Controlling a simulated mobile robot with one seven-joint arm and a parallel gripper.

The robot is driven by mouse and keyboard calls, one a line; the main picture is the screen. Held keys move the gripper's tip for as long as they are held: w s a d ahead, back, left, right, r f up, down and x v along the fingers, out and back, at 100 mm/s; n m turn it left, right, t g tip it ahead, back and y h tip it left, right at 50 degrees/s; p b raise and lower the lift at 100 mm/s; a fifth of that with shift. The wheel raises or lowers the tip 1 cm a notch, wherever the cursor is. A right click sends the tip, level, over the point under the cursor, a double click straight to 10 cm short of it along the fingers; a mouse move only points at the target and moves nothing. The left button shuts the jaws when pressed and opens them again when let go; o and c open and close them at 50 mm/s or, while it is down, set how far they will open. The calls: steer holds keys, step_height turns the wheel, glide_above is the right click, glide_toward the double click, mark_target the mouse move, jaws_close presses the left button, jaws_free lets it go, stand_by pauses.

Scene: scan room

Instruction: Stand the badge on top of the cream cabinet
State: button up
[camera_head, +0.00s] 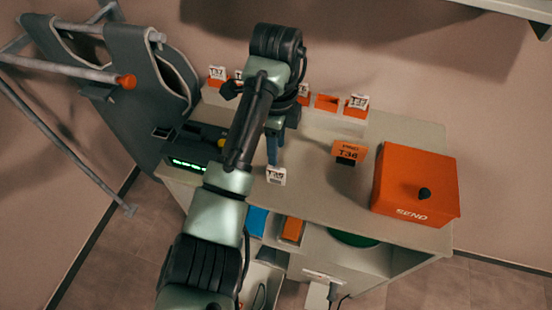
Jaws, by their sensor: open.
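My gripper (273,161) is over the desk top, pointing down, with its blue-grey fingers seen partly behind my arm. It is open. A small white badge marked "T35" (276,175) is right at the fingertips, near the front edge of the desk top. It looks upright; I cannot tell whether the fingers touch it. More white tags stand along the back, one at the left (217,73) and one at the right (357,101), in orange holders. The cream cabinet (405,237) seems to be the pale desk unit; its lower part is partly hidden.
An orange "SEND" box (415,185) with a black knob stands at the right. An orange "T36" block (349,150) is left of it. A dark device with green lights (187,165) is at the left. A grey chair-like frame (150,70) stands beyond. Bare top shows around the T36 block.

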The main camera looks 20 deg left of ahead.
steer(key=shift+r+p, duration=0.75)
steer(key=shift+r, duration=1.05)
